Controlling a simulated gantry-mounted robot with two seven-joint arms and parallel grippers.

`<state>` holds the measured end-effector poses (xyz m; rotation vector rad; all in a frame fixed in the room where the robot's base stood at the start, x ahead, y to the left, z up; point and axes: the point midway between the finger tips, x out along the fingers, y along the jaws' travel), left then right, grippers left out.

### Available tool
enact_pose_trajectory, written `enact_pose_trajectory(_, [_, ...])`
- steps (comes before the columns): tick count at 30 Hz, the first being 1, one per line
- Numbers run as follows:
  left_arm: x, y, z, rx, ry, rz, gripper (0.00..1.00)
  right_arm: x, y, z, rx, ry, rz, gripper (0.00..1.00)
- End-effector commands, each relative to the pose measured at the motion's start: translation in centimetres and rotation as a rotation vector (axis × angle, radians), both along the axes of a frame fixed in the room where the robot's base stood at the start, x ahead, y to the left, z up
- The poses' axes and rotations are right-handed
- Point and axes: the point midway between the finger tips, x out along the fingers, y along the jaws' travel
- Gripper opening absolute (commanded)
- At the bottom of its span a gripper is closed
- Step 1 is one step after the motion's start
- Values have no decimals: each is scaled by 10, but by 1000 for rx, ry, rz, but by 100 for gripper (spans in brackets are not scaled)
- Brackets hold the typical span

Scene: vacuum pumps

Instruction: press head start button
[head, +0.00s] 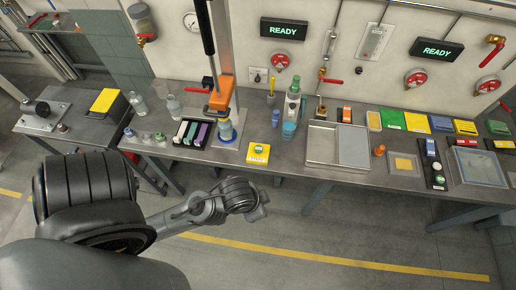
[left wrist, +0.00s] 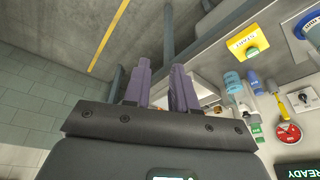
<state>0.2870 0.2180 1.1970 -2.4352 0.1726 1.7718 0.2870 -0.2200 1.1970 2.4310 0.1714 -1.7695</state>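The start button is a green button (head: 258,149) on a yellow box (head: 257,159) at the front edge of the bench, right of the press with the orange head (head: 221,95). In the left wrist view the yellow box (left wrist: 240,44) is marked START and its green button (left wrist: 252,52) shows at upper right, apart from my fingers. My left gripper (left wrist: 161,82) has its two purple-grey fingers apart with nothing seen held between them. In the head view my left arm ends in front of the bench, below the yellow box; its fingers cannot be made out there. My right gripper is not in view.
A blue-capped bottle (head: 225,130) stands under the press. A dark tray with coloured blocks (head: 193,135) is left of it. Teal containers (head: 289,129) and a metal tray (head: 322,145) stand to the right of the box. The floor before the bench is clear.

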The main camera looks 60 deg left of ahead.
Motion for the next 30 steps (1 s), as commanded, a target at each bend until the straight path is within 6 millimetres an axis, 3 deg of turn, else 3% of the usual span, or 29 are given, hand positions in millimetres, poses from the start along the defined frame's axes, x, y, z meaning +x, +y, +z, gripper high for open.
enact_pose_trajectory(1, [0,0,0,0,0,0,18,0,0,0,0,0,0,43])
enact_pose_trajectory(5, [0,0,0,0,0,0,0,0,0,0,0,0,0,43])
enact_pose_trajectory(30, [0,0,0,0,0,0,0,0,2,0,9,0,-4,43])
